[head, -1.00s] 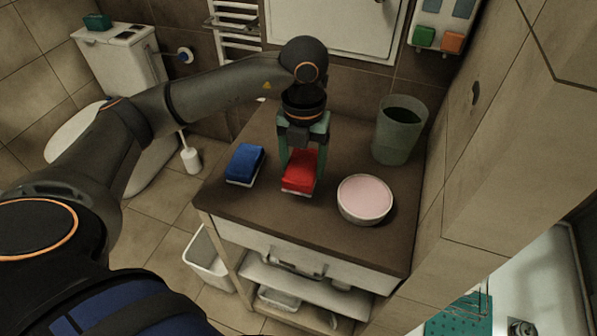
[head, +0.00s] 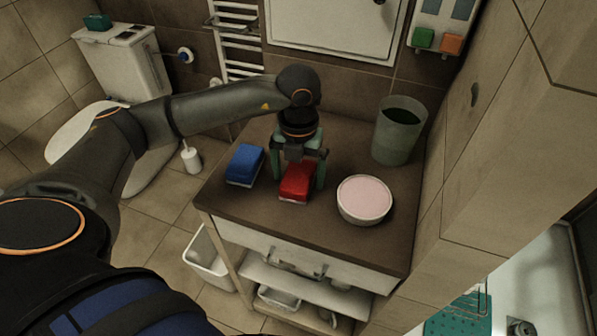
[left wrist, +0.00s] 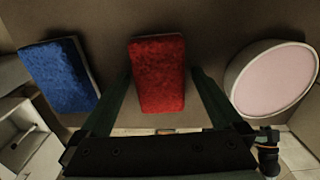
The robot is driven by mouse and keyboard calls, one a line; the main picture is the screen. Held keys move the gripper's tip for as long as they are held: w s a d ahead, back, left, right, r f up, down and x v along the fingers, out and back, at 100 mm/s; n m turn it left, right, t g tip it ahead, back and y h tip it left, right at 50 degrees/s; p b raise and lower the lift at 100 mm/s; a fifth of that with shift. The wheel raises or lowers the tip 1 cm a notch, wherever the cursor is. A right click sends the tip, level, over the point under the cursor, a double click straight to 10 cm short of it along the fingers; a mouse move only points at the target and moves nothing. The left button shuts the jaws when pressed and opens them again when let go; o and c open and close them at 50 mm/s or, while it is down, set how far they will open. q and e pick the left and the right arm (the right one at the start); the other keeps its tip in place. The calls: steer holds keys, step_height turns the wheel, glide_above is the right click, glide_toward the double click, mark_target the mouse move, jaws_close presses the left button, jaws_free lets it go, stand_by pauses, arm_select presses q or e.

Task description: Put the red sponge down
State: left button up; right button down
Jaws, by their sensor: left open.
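The red sponge (head: 297,181) lies on the dark top of the cabinet (head: 270,207), between a blue sponge and a white bowl. It also shows in the left wrist view (left wrist: 158,74), red side facing the camera. My left gripper (head: 298,180) is open, with one finger on each side of the red sponge. In the left wrist view a gap shows between the sponge and the right finger; the left finger is close to the sponge's edge. My right gripper is not in view.
A blue sponge (head: 245,164) lies to the left. A white bowl with pink contents (head: 365,199) stands to the right, and a grey-green bin-like vessel (head: 399,133) behind it. The front left of the top is clear. A tiled wall rises at the right.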

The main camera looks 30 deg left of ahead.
mark_target(302, 173)
arm_select(q)
steer(key=shift+f, duration=0.25)
step_height(302, 173, up, 13)
steer(key=shift+w+d+f, duration=0.2)
steer(key=shift+w+d, duration=0.05)
steer(key=shift+w, duration=0.15)
stand_by(0.4)
